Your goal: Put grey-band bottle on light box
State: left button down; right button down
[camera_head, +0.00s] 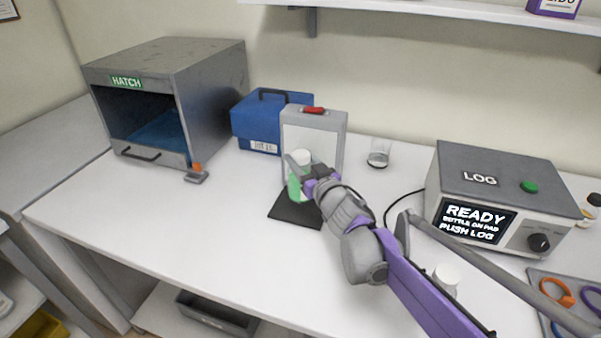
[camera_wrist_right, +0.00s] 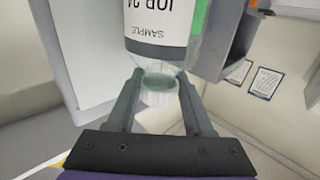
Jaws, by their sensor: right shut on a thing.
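My right gripper (camera_head: 300,178) is shut on a bottle (camera_head: 295,188) with a white cap and a green tint, in front of the light box (camera_head: 335,118). The light box is grey with a white panel and a red top switch. A black pad (camera_head: 294,209) lies at its foot. In the right wrist view, the fingers (camera_wrist_right: 157,88) flank the bottle's neck and cap. Its white label (camera_wrist_right: 157,22) reads upside down as SAMPLE and a partly cut-off job number, with green beside it. My left gripper is out of view.
A grey hatch box (camera_head: 205,85) and blue case (camera_head: 245,122) stand left of the light box. Another white-capped bottle (camera_head: 446,276) stands near my right arm. The left-front bench is clear.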

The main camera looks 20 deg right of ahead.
jog(key=shift+f, duration=1.75)
jog(key=shift+c, duration=1.4)
grip_release()
jog(key=shift+r, duration=0.2)
jog(key=s+d, duration=0.2)
jog(key=s, duration=0.9)
jog(key=shift+s, duration=0.4)
jog(key=shift+f, duration=0.1)
